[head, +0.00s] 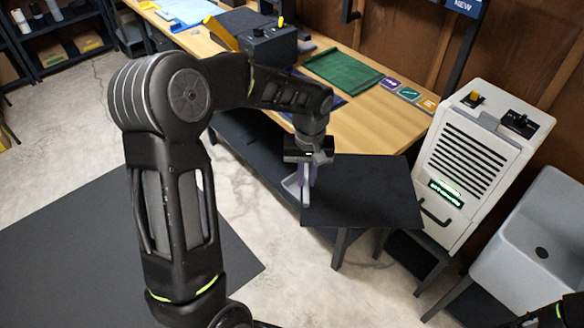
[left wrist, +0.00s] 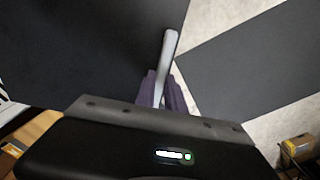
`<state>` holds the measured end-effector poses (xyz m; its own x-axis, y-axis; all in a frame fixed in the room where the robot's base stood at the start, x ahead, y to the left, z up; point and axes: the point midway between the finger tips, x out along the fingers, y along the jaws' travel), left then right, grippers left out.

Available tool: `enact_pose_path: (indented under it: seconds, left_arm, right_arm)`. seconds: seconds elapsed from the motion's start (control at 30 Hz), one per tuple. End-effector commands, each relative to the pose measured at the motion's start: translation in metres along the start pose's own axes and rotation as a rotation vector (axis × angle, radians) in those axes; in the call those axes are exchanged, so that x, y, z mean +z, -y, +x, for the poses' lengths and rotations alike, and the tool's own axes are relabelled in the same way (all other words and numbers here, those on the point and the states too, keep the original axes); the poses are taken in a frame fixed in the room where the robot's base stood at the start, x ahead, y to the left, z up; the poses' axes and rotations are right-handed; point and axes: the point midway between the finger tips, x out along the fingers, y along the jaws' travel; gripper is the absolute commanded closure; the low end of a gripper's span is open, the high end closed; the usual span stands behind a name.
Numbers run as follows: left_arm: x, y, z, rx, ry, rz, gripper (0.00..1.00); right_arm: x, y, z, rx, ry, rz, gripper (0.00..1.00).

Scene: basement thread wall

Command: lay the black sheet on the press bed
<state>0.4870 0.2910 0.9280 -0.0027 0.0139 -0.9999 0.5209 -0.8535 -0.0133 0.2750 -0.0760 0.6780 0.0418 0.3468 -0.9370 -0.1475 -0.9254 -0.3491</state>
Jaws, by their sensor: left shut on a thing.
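The black sheet (head: 362,194) hangs out past the front edge of the bench in the head view, roughly flat. My left gripper (head: 306,186) is shut at its left edge, where a pale grey strip shows. In the left wrist view the purple fingertips (left wrist: 161,92) close around this pale strip (left wrist: 168,58), with the sheet (left wrist: 85,45) filling the upper left. A black machine with a yellow lever (head: 268,45) stands on the bench; my arm partly hides the area before it, and I cannot tell which surface is the press bed. My right gripper is not in view.
The wooden bench (head: 370,125) carries a green sheet (head: 344,70) and several coloured tiles (head: 409,93). A white vented cabinet (head: 465,160) and a grey sink (head: 535,235) stand to the right. A dark mat (head: 90,250) lies on the concrete floor.

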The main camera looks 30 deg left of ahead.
Motion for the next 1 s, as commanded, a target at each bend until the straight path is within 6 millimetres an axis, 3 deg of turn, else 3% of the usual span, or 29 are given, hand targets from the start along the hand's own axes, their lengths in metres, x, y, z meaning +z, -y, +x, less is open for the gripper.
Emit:
enact_pose_path:
  seconds: [0.03,0.23,0.4,0.5,1.0]
  left_arm:
    - [0.002,-0.008,0.02,-0.001,0.003,0.055,1.0]
    - [0.012,-0.04,0.088,-0.001,0.003,0.286,1.0]
    - [0.034,-0.068,0.15,0.006,0.004,0.463,1.0]
    - [0.043,-0.077,0.169,0.011,0.004,0.521,1.0]
    - [0.048,-0.082,0.176,0.014,0.001,0.549,1.0]
  right_arm:
    - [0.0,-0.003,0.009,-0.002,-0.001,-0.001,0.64]
    - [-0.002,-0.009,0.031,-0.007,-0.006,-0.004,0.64]
    - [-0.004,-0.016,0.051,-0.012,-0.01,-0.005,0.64]
    - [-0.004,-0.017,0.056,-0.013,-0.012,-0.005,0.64]
    - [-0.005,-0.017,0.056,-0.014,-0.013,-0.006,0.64]
